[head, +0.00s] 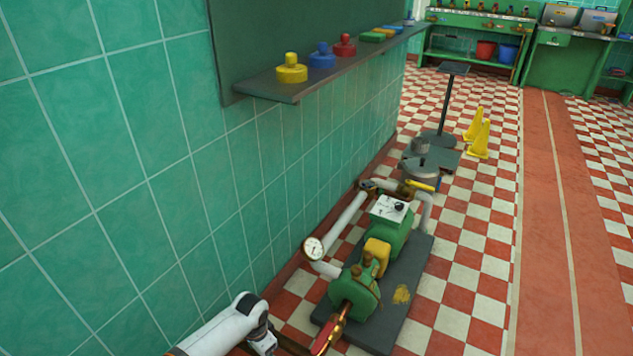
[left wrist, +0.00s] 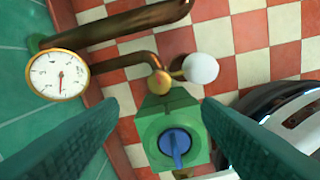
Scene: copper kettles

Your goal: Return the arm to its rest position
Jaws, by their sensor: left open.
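My left arm (head: 225,328) reaches in at the bottom of the head view, low beside the green tiled wall; its fingers cannot be made out there. In the left wrist view my left gripper (left wrist: 160,108) is open, with its two green fingers apart and nothing held between them. Beyond the fingers is a green box with a blue knob (left wrist: 174,146); the gap from fingers to box cannot be judged. My right gripper is in neither view.
A green pump (head: 360,285) stands on a dark base plate (head: 407,318) right of the arm. A gauge (left wrist: 60,75) and brass pipes lie ahead in the wrist view. A wall shelf (head: 300,84) holds colored items. Checkered floor (head: 480,250) is clear at right.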

